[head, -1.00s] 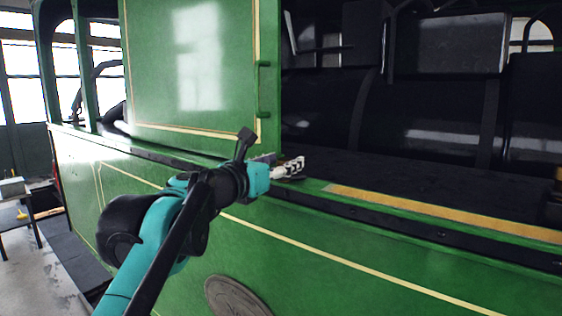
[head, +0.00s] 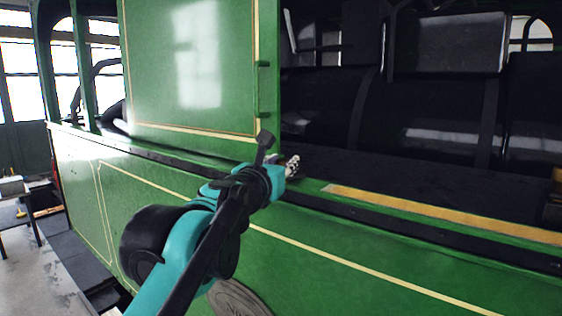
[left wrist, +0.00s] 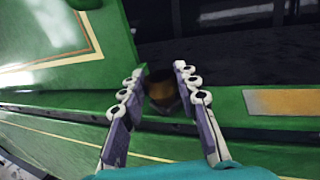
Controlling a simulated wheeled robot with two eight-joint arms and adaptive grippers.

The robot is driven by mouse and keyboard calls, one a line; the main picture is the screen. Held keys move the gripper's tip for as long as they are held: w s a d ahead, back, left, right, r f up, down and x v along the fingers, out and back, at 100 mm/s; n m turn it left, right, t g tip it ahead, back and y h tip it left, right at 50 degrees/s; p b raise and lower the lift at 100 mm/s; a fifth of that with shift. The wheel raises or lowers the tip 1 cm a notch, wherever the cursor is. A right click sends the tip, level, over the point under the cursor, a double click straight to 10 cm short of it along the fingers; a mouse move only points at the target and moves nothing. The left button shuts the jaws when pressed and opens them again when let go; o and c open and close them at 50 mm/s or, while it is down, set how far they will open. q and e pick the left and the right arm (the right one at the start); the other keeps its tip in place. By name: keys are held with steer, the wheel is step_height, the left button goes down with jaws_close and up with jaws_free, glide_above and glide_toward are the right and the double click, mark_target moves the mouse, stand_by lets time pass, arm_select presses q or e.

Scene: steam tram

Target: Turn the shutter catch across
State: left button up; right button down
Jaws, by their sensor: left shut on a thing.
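The green shutter (head: 195,70) with a cream-lined edge stands at the left of the opening in the head view; its lower corner also shows in the left wrist view (left wrist: 45,38). My left gripper (head: 293,164) is at the sill, just right of the shutter's lower right corner. In the left wrist view my left gripper (left wrist: 158,95) has its two fingers on either side of a small brown and dark piece, likely the shutter catch (left wrist: 163,90), and is shut on it. The fingers and wrist hide most of the catch in the head view. My right gripper is not in view.
The green tram side (head: 340,270) runs below the sill. A brass-coloured strip (head: 440,214) lies along the sill to the right. A dark boiler (head: 420,110) fills the opening behind. A small table (head: 15,190) stands at far left.

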arm_select(q)
steer(key=n+y, duration=0.1)
steer(key=y, duration=0.1)
steer(key=n+y, duration=0.1)
steer(key=n+y+p, duration=0.1)
steer(key=y, duration=0.1)
steer(key=shift+d+r+n+t+y, duration=0.1)
steer(key=shift+d+n+t+y, duration=0.2)
steer(key=shift+d+t, duration=0.1)
steer(key=shift+n+y+p, duration=0.3)
steer(key=shift+n+y, duration=0.5)
steer(key=shift+y, duration=0.8)
steer(key=o, duration=1.2)
steer(key=shift+c, duration=0.2)
steer(key=s+d, duration=0.2)
steer(key=s, duration=1)
